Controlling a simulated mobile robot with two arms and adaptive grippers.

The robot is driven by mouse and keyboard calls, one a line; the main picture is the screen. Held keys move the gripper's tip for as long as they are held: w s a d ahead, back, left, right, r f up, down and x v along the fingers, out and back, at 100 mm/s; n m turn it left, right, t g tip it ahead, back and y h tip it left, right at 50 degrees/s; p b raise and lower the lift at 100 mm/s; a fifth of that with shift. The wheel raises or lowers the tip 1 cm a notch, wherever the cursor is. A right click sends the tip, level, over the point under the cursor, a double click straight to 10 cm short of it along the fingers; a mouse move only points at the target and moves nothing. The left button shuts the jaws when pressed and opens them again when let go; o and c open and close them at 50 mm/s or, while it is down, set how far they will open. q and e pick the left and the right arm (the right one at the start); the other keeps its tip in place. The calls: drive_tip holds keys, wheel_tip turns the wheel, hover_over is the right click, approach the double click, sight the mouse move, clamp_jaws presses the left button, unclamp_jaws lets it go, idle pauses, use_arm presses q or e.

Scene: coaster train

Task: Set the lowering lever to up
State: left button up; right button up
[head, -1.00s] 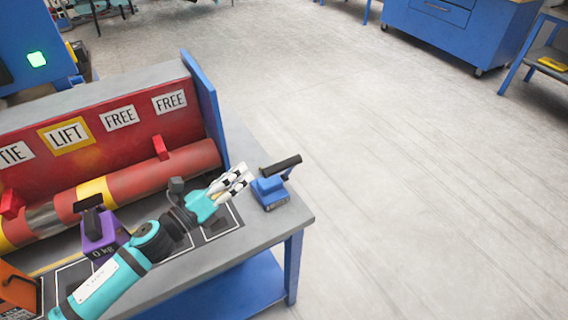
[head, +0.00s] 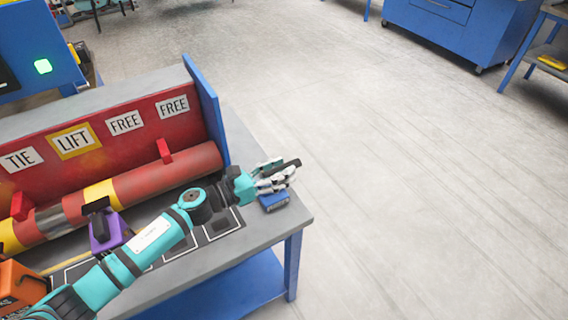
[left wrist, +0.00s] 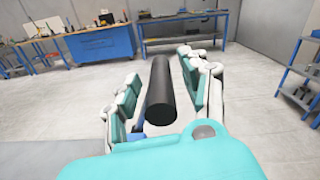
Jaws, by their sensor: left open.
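A blue block-shaped base (head: 274,203) with a black bar handle (head: 291,164) stands at the right end of the grey bench; I take it to be the lever. My left gripper (head: 276,178) is at this handle in the head view and hides part of it. In the left wrist view the black handle (left wrist: 160,88) lies between the two open fingers of my left gripper (left wrist: 161,92). I cannot tell whether a finger touches it. My right gripper is not in view.
A red panel with TIE, LIFT and FREE labels (head: 124,122) stands behind a red and yellow cylinder (head: 135,183). A purple block (head: 108,233) and an orange block (head: 18,284) sit on the grey bench (head: 290,218). The floor to the right is clear.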

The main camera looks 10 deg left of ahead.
use_arm(q)
drive_tip(key=shift+w+d, duration=0.35)
drive_tip(key=shift+d, duration=0.15)
clamp_jaws()
